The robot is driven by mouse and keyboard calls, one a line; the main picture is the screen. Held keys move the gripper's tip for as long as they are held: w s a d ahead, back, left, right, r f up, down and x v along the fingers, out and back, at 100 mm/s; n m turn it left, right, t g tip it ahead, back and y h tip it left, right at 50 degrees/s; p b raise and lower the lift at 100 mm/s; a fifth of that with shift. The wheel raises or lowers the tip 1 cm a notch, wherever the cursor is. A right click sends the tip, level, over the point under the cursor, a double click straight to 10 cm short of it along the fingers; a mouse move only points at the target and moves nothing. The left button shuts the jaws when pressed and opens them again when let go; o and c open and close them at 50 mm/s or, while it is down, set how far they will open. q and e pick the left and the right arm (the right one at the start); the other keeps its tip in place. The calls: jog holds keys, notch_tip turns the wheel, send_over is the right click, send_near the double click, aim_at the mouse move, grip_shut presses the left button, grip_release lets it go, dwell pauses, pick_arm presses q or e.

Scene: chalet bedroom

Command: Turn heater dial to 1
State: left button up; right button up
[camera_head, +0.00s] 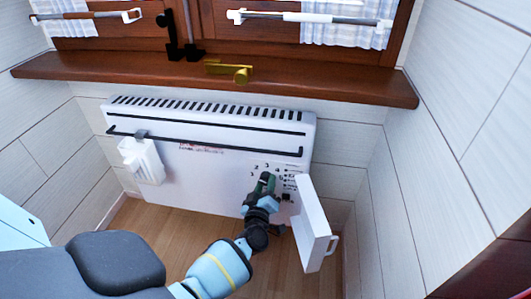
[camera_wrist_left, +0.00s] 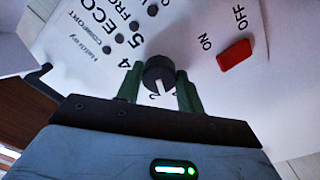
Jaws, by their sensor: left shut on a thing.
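The heater (camera_head: 225,165) is a white wall panel below the window sill. Its control panel is at its right end, with printed numbers around the dial. My left gripper (camera_head: 267,181) reaches this panel from below and hides the dial in the head view. In the left wrist view the dial (camera_wrist_left: 158,71) is a round black knob with a white mark on its near edge. The green fingers of the gripper (camera_wrist_left: 160,88) are shut on its two sides. The mark points down toward a partly hidden "2"; the exact setting is hard to read. My right gripper is not in view.
A red ON/OFF switch (camera_wrist_left: 235,55) sits right of the dial. The white cover flap (camera_head: 312,222) stands open just right of my gripper. A white container (camera_head: 142,160) hangs at the heater's left. The wooden sill (camera_head: 130,72) juts out above.

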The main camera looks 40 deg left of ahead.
pick_arm(q)
jog(key=n, duration=0.3)
jog(key=shift+d+b, duration=0.1)
jog(key=shift+b, duration=0.2)
jog(key=shift+n, duration=0.6)
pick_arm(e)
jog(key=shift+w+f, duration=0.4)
pick_arm(q)
jog(key=o, duration=0.7)
jog(key=shift+o, duration=1.4)
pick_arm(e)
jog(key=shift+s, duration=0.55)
